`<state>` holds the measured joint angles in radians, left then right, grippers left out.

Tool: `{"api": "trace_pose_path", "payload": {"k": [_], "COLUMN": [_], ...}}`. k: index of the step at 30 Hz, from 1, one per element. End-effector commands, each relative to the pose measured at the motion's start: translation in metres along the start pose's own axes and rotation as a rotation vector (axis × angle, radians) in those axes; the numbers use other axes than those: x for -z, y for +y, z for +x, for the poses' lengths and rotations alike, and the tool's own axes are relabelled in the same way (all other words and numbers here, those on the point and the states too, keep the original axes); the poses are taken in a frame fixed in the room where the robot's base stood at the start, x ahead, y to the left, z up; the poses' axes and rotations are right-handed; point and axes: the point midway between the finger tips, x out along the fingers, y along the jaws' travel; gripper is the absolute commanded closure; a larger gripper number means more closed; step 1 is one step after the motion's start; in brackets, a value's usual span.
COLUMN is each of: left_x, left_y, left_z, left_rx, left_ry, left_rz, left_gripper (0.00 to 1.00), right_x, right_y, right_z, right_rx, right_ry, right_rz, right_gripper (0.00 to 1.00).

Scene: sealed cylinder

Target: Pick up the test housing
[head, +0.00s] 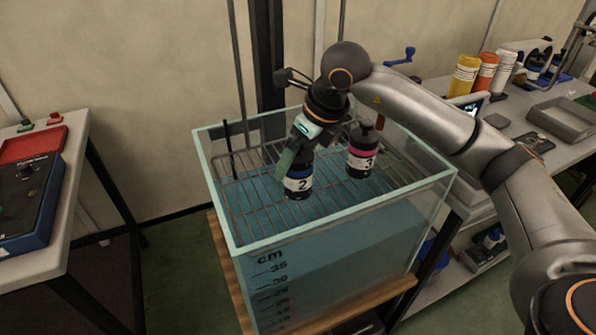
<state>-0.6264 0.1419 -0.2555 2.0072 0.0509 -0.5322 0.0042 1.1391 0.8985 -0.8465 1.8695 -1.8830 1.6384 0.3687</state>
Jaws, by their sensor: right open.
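Two dark cylindrical housings stand upright on a wire rack in the glass tank. The one with a blue band and a white label "2" (298,184) is left of centre. The one with a magenta band and label "3" (361,158) is to its right and farther back. I cannot tell from the picture which one is the test housing. My right gripper (291,163) is open and tilted down at the top of housing 2. It hides part of that top, and I cannot tell whether its fingers touch it. My left gripper is not in view.
The glass tank (350,212) holds blue water and has a raised rim around the wire rack (248,207). A bench at right carries yellow (464,77), orange and white bottles and a grey tray (562,118). A table at left holds a blue control box (27,205).

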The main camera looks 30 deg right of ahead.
Motion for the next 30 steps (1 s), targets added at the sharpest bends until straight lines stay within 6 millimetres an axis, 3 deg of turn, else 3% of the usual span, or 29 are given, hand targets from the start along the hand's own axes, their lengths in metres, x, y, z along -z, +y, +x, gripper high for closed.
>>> {"api": "trace_pose_path", "payload": {"k": [6, 14, 30], "left_x": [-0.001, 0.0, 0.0], "left_y": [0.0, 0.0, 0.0], "left_z": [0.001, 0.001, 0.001], "left_rx": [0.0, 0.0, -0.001], "left_ry": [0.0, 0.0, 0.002], "left_rz": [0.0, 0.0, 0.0], "left_gripper": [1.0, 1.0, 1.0], "right_x": [0.001, 0.001, 0.001], "right_y": [0.0, 0.0, 0.0], "right_z": [0.029, 0.031, 0.031], "right_rx": [-0.001, -0.001, -0.001], "right_ry": [0.001, -0.001, -0.001], "right_rz": [0.001, 0.001, 0.001], "right_gripper": [0.0, 0.0, 0.58]}}
